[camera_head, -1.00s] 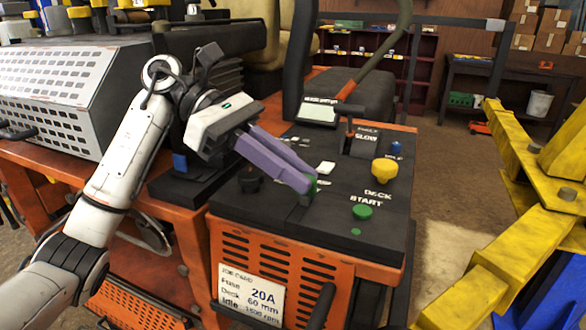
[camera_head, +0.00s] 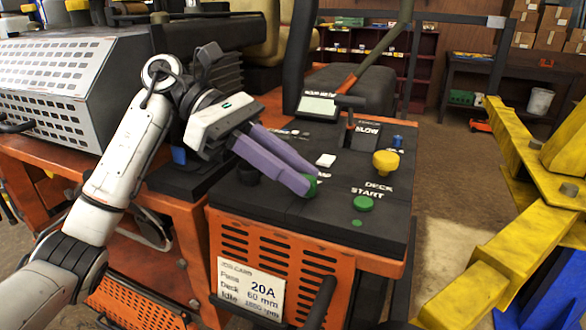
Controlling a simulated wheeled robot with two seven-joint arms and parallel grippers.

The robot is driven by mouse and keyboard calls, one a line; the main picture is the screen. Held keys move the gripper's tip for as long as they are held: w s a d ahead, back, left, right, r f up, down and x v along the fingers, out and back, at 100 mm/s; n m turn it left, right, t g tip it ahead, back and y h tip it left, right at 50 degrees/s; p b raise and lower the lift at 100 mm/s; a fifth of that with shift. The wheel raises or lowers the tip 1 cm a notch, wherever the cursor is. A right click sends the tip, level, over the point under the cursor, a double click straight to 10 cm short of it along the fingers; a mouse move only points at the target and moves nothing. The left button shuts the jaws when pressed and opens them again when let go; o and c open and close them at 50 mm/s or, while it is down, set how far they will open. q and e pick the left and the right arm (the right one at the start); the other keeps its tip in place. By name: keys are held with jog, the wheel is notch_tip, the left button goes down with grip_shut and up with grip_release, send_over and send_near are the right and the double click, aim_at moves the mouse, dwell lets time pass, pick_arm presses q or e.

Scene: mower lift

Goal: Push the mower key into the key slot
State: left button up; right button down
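The mower's dark control panel (camera_head: 335,215) fills the middle of the head view, with DECK and START labels. My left gripper (camera_head: 313,181), with two purple fingers, reaches down to the panel's left part from the upper left. A small green piece, which looks like the mower key (camera_head: 313,185), shows at the fingertips, close to the panel surface. The fingers partly hide it. The key slot is hidden, and I cannot tell how deep the key sits. My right gripper is not in view.
A green button (camera_head: 363,203) and a yellow knob (camera_head: 386,162) stand right of the fingertips. A dark lever (camera_head: 350,104) rises behind them. A yellow metal frame (camera_head: 510,225) stands at the right, with floor between it and the mower.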

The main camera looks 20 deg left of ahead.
pick_arm(q)
jog(key=shift+o, duration=1.3)
notch_tip(320, 180, up, 10)
